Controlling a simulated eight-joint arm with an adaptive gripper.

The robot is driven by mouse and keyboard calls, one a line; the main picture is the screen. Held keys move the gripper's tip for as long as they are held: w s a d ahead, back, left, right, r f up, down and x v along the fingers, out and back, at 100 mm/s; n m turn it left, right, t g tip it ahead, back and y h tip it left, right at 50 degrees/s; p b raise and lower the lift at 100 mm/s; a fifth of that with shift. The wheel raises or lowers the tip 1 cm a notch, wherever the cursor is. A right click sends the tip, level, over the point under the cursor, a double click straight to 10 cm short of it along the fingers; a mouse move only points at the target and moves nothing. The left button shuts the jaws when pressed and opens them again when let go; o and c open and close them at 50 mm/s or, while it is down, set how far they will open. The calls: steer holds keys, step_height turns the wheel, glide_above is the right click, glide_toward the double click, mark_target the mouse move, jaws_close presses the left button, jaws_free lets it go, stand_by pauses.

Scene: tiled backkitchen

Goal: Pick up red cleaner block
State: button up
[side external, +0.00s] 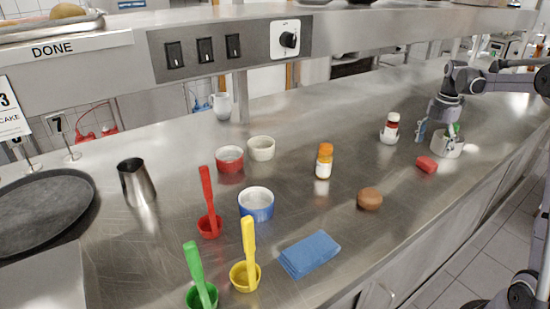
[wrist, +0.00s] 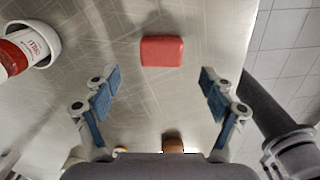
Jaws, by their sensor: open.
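The red cleaner block (side external: 427,164) lies on the steel counter towards its right end. In the wrist view the red block (wrist: 162,51) is at the upper middle, ahead of the fingertips and roughly centred between them. My gripper (wrist: 160,88) is open, with its blue-padded fingers spread and nothing between them. In the side external view my gripper (side external: 437,127) points down above the counter, a little behind the block and apart from it. The block's whole top face shows in the wrist view.
A brown round item (side external: 369,198) and blue cloth (side external: 310,254) lie nearer the camera.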

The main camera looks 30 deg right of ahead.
mark_target(428, 161)
steer(key=shift+s+f, duration=0.1)
steer(key=shift+f, duration=2.5)
steer(key=c, duration=1.3)
